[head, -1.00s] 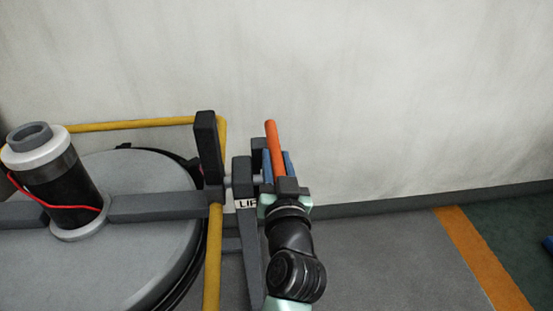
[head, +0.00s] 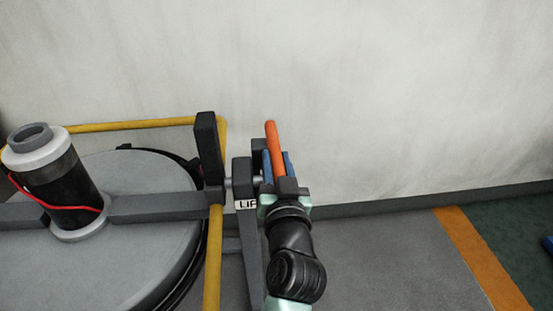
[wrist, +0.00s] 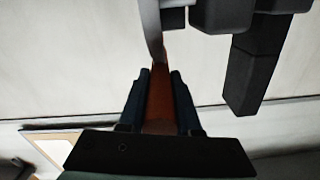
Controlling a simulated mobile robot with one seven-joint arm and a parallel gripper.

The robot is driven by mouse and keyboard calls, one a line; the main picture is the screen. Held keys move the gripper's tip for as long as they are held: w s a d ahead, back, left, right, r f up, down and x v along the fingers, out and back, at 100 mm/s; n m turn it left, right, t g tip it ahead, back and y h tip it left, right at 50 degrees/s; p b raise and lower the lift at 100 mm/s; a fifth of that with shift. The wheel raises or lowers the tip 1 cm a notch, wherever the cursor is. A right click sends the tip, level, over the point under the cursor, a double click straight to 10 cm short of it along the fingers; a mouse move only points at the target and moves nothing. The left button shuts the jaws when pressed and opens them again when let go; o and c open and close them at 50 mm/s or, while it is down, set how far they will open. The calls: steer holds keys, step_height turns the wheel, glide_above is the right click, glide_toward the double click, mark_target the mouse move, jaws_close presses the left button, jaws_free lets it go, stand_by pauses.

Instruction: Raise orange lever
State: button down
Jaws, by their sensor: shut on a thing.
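The orange lever (head: 274,146) stands nearly upright, tilted slightly, beside a dark grey post in the head view. My gripper (head: 277,167) is at its lower part, with its blue fingers on either side of the lever. In the wrist view the lever (wrist: 160,95) runs between the two dark blue fingers of my gripper (wrist: 160,85), which is shut on it. The lever's lower end and pivot are hidden behind my gripper in the head view.
A grey post with a partly hidden "LIF" label (head: 247,204) stands just left of my gripper. A yellow rail (head: 130,124) surrounds a round grey tank lid (head: 140,240) at left. A pale wall (head: 400,90) is behind.

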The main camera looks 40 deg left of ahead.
mark_target(277, 155)
steer(key=shift+w+a+r+g+h+p, duration=0.1)
steer(key=shift+r+g+h+p, duration=0.5)
steer(key=shift+p, duration=1.55)
steer(key=shift+w+a+r+g+h+p, duration=0.15)
steer(key=shift+r+p, duration=0.75)
steer(key=shift+p, duration=1.2)
steer(key=p, duration=0.2)
steer(key=r+g+h+p, duration=0.1)
steer(key=p, duration=0.3)
steer(key=shift+w+a+r+p, duration=0.25)
steer(key=shift+a+r+p, duration=0.1)
steer(key=shift+p, duration=0.05)
steer(key=h+p, duration=0.1)
steer(key=p, duration=0.2)
steer(key=w+a+r+g+h+p, duration=0.1)
steer(key=p, duration=0.1)
steer(key=shift+r+g+p, duration=0.2)
steer(key=shift+g+p, duration=0.05)
steer(key=shift+p, duration=0.15)
steer(key=p, duration=0.2)
steer(key=w+a+g+h+p, duration=0.1)
steer(key=p, duration=0.1)
steer(key=shift+a+r+h, duration=0.1)
steer(key=shift+r+h, duration=0.15)
steer(key=shift+r, duration=0.1)
steer(key=c, duration=0.6)
jaws_free()
steer(key=shift+a, duration=0.15)
steer(key=shift+r+p, duration=0.1)
steer(key=shift+p, duration=0.2)
